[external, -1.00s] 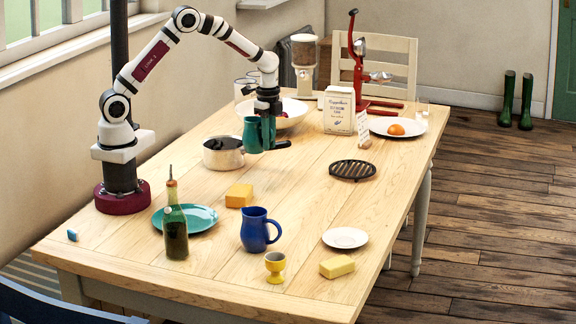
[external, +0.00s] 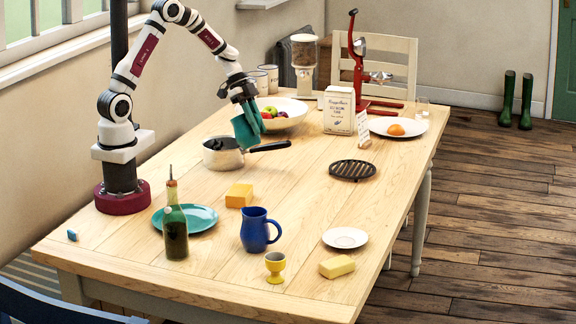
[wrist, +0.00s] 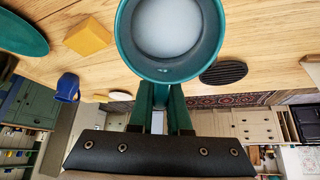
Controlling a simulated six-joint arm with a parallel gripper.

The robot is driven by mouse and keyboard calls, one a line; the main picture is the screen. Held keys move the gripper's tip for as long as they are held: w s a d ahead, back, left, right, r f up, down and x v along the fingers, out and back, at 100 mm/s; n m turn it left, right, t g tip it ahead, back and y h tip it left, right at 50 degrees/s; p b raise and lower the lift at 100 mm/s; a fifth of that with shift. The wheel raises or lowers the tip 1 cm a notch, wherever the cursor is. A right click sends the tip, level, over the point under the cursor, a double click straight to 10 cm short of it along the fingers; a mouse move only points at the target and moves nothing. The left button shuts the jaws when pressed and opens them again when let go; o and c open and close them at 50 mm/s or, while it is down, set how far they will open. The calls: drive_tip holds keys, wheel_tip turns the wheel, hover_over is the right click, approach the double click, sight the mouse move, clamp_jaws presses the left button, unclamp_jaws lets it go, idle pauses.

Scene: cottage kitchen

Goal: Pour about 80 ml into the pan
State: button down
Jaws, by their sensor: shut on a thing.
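A teal jug (external: 246,131) is held tilted just above the right side of the pan. My gripper (external: 248,106) is shut on the jug from above. In the wrist view the jug's round mouth (wrist: 122,45) faces the camera, with pale whitish contents or a pale inside showing. The jug is in front of part of the pan's far rim. No stream of liquid can be made out, and the level in the pan cannot be seen.
A fruit bowl (external: 290,122) stands behind the jug. A yellow block (external: 239,195), a teal plate (external: 201,217), an oil bottle (external: 175,232) and a blue jug (external: 256,232) stand nearer the front. A black trivet (external: 352,170) lies to the right, with clear wood around it.

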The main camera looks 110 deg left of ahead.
drive_tip(key=shift+s+a+t+h, duration=0.3)
drive_tip(key=shift+s+t+h, duration=0.4)
drive_tip(key=shift+t, duration=0.3)
drive_tip(key=shift+s, duration=0.1)
drive_tip(key=shift+s+a+r+t, duration=0.1)
drive_tip(key=shift+s+r+t, duration=0.1)
drive_tip(key=shift+r+t, duration=0.5)
drive_tip(key=shift+s+a+t+h, duration=0.1)
drive_tip(key=shift+s+t+h, duration=0.05)
drive_tip(key=shift+t+h, duration=0.2)
drive_tip(key=shift+s+a+t+h, duration=0.1)
drive_tip(key=shift+s+t+h, duration=0.2)
drive_tip(key=shift+t, duration=0.35)
drive_tip(key=shift+s+a+r+t+h, duration=0.25)
drive_tip(key=shift+s+r+t, duration=0.25)
drive_tip(key=shift+t, duration=0.2)
idle(0.4)
drive_tip(key=shift+s+a+r+t, duration=0.15)
drive_tip(key=shift+s+r+t, duration=0.15)
drive_tip(key=shift+s+t, duration=0.15)
